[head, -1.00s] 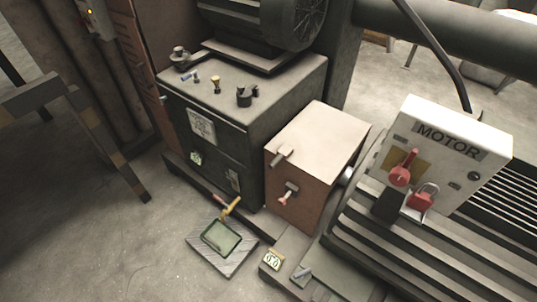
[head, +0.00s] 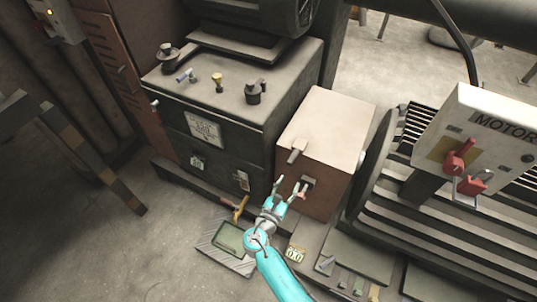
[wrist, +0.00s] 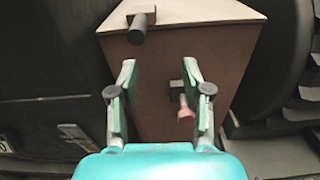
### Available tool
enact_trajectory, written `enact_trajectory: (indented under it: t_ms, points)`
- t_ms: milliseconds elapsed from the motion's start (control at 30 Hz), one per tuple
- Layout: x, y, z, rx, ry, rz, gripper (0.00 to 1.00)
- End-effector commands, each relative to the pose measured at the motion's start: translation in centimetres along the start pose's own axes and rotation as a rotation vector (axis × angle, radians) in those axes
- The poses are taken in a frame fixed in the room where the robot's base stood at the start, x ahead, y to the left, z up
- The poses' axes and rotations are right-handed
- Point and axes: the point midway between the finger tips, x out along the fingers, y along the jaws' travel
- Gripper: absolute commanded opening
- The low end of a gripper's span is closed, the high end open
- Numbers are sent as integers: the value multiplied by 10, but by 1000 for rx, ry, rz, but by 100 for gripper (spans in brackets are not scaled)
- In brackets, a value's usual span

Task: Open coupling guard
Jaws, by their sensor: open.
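The coupling guard, a brown box with a pale lid (head: 325,120), stands between the dark gear housing and the motor; its lid is down. A grey cylindrical handle (head: 297,150) sticks out at the lid's front edge; it also shows in the wrist view (wrist: 138,30). A latch with a reddish knob (head: 301,191) is on the front face; in the wrist view the knob (wrist: 185,109) lies close by the right finger. My gripper (head: 289,185) is open and empty in front of this face, below the handle. I cannot tell whether a finger touches the latch.
The dark gear housing (head: 235,130) with small fittings on top stands at left. The ribbed motor (head: 395,190) and its white box with a red switch and padlock (head: 470,170) stand at right. A green-screened tray (head: 229,238) lies on the floor, with free floor to its left.

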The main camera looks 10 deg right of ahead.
Motion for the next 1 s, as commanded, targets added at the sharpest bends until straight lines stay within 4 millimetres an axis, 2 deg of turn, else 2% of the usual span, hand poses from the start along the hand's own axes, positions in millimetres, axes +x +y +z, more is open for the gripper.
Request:
enact_trajectory:
  t_ms: [100, 267, 700, 900, 1000]
  points:
    - [3, 13, 11, -44, -38, -11, 49]
    - [12, 15, 15, -55, -48, -17, 49]
    - [84, 13, 18, -52, -46, -17, 49]
    - [105, 13, 19, -52, -47, -16, 49]
    - [110, 13, 19, -52, -46, -14, 49]
